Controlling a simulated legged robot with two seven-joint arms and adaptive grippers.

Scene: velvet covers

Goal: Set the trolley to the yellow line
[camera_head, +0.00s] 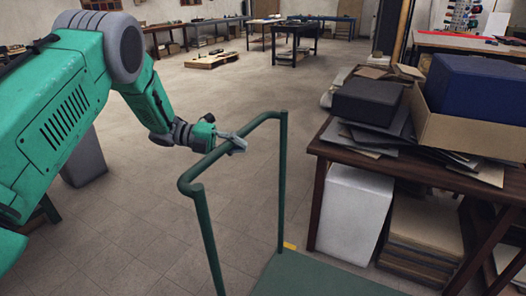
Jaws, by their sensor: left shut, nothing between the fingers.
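The trolley has a green tube handle (203,228) standing upright and a flat green deck (320,280) at the bottom, cut off by the lower edge. A short piece of yellow (289,246) shows on the floor at the deck's far edge, by the foot of the handle's far post; most of the line is hidden or out of view. My left gripper (238,143) is at the handle's top bar, shut with nothing between its fingers. I cannot tell whether it touches the bar. My right gripper is not in view.
A wooden table (318,165) with dark boxes, a cardboard box and loose sheets stands close on the right. A white block (352,215) and stacked boards are under it. A low pallet (211,60) and workbenches are at the back. The tiled floor left and beyond is mostly clear.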

